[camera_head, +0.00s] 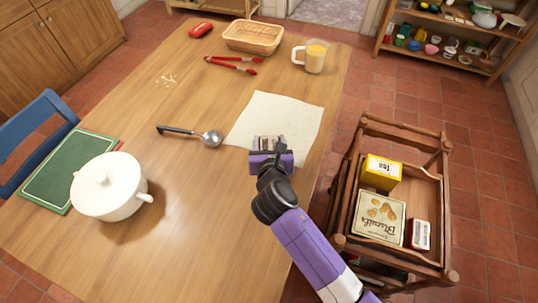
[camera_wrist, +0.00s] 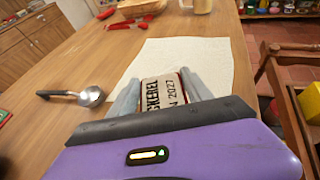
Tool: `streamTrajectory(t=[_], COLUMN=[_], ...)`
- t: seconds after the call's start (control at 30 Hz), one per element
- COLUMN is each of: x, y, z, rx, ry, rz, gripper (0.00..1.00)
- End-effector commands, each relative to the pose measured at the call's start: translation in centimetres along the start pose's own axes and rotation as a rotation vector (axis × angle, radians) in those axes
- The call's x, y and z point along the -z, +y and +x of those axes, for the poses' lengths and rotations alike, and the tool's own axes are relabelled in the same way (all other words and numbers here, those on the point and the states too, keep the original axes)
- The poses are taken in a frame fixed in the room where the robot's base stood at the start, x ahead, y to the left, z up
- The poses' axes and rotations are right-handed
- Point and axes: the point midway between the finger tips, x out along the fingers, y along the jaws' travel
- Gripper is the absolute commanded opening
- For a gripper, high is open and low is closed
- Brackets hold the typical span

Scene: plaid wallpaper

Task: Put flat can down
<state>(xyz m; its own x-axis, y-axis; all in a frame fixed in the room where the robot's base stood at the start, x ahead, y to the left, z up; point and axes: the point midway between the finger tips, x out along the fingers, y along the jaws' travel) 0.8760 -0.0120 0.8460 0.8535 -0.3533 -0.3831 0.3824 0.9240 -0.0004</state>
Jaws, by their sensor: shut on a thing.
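The flat can (camera_wrist: 163,92) is between the two grey fingers of my gripper (camera_wrist: 165,88) in the wrist view, with printed lettering on the side facing me. My gripper is shut on it. In the head view the can (camera_head: 268,142) shows as a small pale piece at the tip of my purple gripper (camera_head: 268,147), over the near part of a white cloth (camera_head: 285,112) on the wooden table (camera_head: 215,240). Whether the can touches the cloth I cannot tell.
A ladle (camera_head: 208,137) lies left of the cloth. A white pot (camera_head: 107,187) stands front left by a green book (camera_head: 55,180). Red tongs (camera_head: 232,65), a basket (camera_head: 254,37) and a filled glass mug (camera_head: 315,57) are farther back. A wooden cart (camera_head: 345,190) stands at right.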

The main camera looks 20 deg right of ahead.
Motion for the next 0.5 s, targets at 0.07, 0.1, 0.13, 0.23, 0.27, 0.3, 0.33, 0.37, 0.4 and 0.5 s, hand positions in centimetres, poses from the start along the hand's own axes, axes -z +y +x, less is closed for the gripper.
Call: streamTrajectory(t=[0.07,0.1,0.13,0.23,0.27,0.3,0.33,0.37,0.4,0.5], x=[1.2,1.5,1.7,2.1,2.5,3.0,3.5,3.9,4.5,5.5], y=[0.0,0.0,0.0,0.0,0.0,0.0,0.0,0.0,0.0,0.0], z=[0.5,0.6,0.7,0.9,1.0,1.2,1.4,1.6,1.9,2.3], rx=[0.000,0.000,0.000,-0.001,0.000,0.000,0.000,0.000,0.000,0.000], ry=[0.000,0.000,0.000,-0.001,-0.001,0.000,0.001,0.001,0.001,0.000], rz=[-0.001,-0.001,0.000,0.000,-0.001,-0.002,-0.001,-0.001,-0.001,0.000], gripper=[0.11,0.11,0.11,0.11,0.11,0.11,0.11,0.11,0.11,0.11])
